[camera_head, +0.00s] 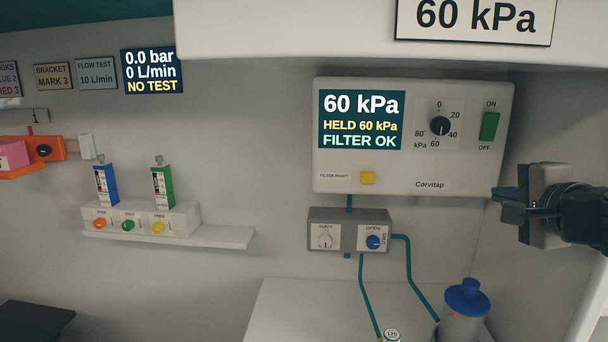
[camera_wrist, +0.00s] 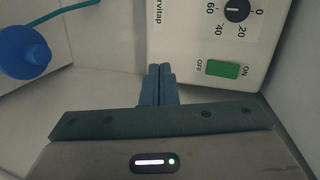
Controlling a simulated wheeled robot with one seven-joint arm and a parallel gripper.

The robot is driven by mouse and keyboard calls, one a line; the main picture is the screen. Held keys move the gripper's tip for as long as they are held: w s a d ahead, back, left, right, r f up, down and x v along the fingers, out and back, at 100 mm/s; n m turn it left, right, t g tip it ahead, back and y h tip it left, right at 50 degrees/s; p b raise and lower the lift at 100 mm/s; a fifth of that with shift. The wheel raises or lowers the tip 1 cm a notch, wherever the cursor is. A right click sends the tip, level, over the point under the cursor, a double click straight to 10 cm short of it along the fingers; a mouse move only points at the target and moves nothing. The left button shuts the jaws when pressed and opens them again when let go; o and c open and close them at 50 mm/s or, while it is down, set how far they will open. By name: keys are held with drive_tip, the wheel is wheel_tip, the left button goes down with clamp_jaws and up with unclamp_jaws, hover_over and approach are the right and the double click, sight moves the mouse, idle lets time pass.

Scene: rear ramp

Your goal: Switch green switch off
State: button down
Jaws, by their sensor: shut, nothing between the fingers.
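The green switch (camera_head: 489,127) is a rocker on the right side of a cream wall unit (camera_head: 330,166), with ON printed above it and OFF below. In the wrist view the green switch (camera_wrist: 223,69) lies to the right of the fingertips, with the OFF label on its left and ON on its right. My gripper (camera_head: 503,204) is shut and empty, to the lower right of the unit in the head view. In the wrist view its fingers (camera_wrist: 159,72) are together near the unit's edge, apart from the switch. Which half of the rocker is pressed I cannot tell.
The unit's screen (camera_head: 360,120) reads 60 kPa, HELD 60 kPa, FILTER OK. A dial (camera_head: 440,125) sits left of the switch, a yellow button (camera_head: 368,178) lower. A grey valve box (camera_head: 349,229) with hoses hangs below. A blue-lidded canister (camera_head: 465,312) stands below my gripper.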

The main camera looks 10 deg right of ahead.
drive_tip(key=s+a+f+n+g+y+p, duration=0.1)
drive_tip(key=a+f+n+g+y+p, duration=0.3)
drive_tip(key=a+f+n+g, duration=0.75)
drive_tip(key=s+a+f+n+h+p, duration=0.3)
drive_tip(key=s+a+f+n, duration=0.3)
drive_tip(key=s+a+f, duration=0.3)
drive_tip(key=shift+s+a+f+g, duration=0.2)
drive_tip(key=shift+a+f+g, duration=0.25)
drive_tip(key=shift+a, duration=0.5)
